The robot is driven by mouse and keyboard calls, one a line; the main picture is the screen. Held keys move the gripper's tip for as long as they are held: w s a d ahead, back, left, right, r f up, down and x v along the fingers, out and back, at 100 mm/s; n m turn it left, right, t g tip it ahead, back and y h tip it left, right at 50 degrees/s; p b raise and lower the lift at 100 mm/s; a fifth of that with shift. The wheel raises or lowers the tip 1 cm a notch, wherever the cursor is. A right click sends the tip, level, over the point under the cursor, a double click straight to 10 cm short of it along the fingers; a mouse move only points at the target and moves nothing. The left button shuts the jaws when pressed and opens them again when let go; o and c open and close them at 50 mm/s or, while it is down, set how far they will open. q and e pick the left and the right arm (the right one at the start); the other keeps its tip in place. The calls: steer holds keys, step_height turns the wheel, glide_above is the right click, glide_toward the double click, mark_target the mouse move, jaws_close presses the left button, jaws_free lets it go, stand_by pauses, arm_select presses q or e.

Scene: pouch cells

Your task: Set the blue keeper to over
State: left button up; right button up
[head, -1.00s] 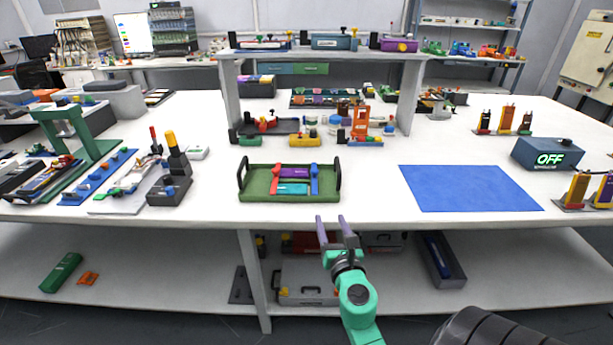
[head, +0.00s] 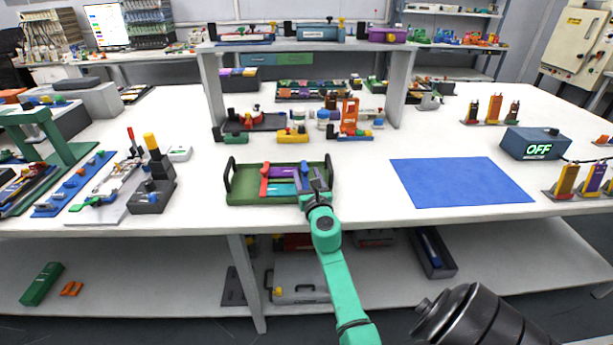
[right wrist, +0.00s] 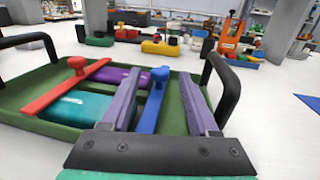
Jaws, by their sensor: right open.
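The blue keeper (right wrist: 156,97) is a narrow bar with a round knob, in the green tray (right wrist: 185,84). In the right wrist view it lies between the two grey-purple fingers of my open right gripper (right wrist: 165,92), nearer the left finger, and I cannot tell if it touches. In the head view my right gripper (head: 314,181) covers most of it. A red keeper (head: 264,181) with a knob lies at the tray's left. A purple cell (head: 283,171) and a teal cell (head: 281,188) lie between the keepers; the red bar crosses over their left ends. My left gripper is out of view.
The tray has black handles (head: 228,174) at both ends, the right one close to my gripper. A blue mat (head: 460,182) lies to the right with clear table between. A shelf stand with several fixtures stands behind the tray.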

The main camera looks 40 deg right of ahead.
steer(key=shift+w+d, duration=0.1)
steer(key=shift+w, duration=0.1)
jaws_close()
stand_by(1.3)
